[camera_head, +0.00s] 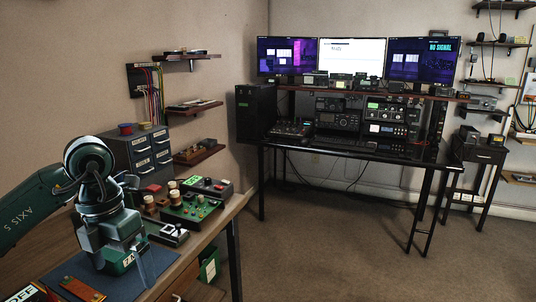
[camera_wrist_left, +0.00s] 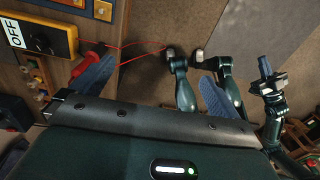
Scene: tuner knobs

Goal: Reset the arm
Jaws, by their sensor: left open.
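My left arm reaches in from the left of the head view. Its left gripper (camera_head: 142,266) points down over the front of the workbench, above a blue mat (camera_head: 160,262).
A green board with knobs (camera_head: 190,208) and a grey drawer cabinet (camera_head: 140,152) stand on the bench. A yellow and black box labelled OFF (camera_wrist_left: 42,38) is near the left finger. Thin red wires (camera_wrist_left: 130,46) cross between the fingers. A desk with monitors (camera_head: 350,58) stands beyond open floor.

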